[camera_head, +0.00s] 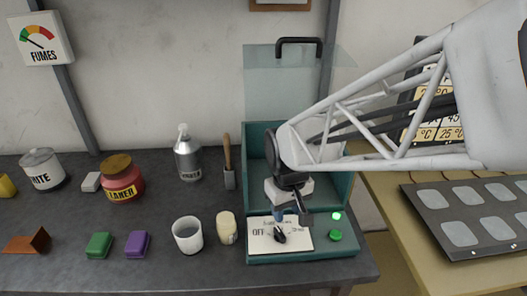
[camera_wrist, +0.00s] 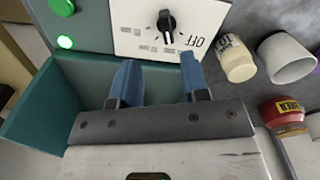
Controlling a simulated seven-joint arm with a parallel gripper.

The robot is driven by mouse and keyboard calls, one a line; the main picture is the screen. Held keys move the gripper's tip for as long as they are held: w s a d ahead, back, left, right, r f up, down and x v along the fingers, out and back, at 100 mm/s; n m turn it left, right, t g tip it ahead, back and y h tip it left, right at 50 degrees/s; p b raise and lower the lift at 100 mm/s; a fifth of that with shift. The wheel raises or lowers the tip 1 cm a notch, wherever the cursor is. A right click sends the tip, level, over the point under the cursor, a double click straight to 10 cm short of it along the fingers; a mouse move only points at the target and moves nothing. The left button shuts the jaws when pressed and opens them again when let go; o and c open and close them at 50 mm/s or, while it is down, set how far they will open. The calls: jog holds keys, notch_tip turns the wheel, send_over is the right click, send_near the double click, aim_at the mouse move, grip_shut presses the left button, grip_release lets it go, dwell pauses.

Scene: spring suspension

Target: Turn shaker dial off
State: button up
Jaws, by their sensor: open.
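The shaker dial (camera_head: 280,237) is a black knob on a white panel (camera_head: 262,241) at the front of the teal shaker box. In the wrist view the dial (camera_wrist: 167,22) stands at the panel's middle, with OFF printed to its right in that view. The dial's pointer is not turned toward the OFF mark. A green light (camera_wrist: 65,41) glows beside the panel, with a green button (camera_wrist: 62,6) near it. My gripper (camera_wrist: 158,80) is open, its two blue fingers apart and empty. It hangs close to the panel, apart from the dial.
The teal box (camera_head: 341,186) has a raised clear lid (camera_head: 270,85) with a black handle. A small bottle (camera_head: 227,227) and a white cup (camera_head: 187,235) stand left of the panel. A red jar (camera_head: 122,184) and other containers stand farther left. A dark tray (camera_head: 470,210) lies on the right.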

aim_at(280, 233)
jog(key=shift+w+a+f+n, duration=0.3)
jog(key=shift+w+a+f, duration=0.15)
jog(key=shift+a+f, duration=0.25)
jog(key=shift+d, duration=0.1)
jog(key=shift+f, duration=0.15)
jog(key=shift+f, duration=3.75)
jog(key=shift+c, duration=0.3)
grip_shut()
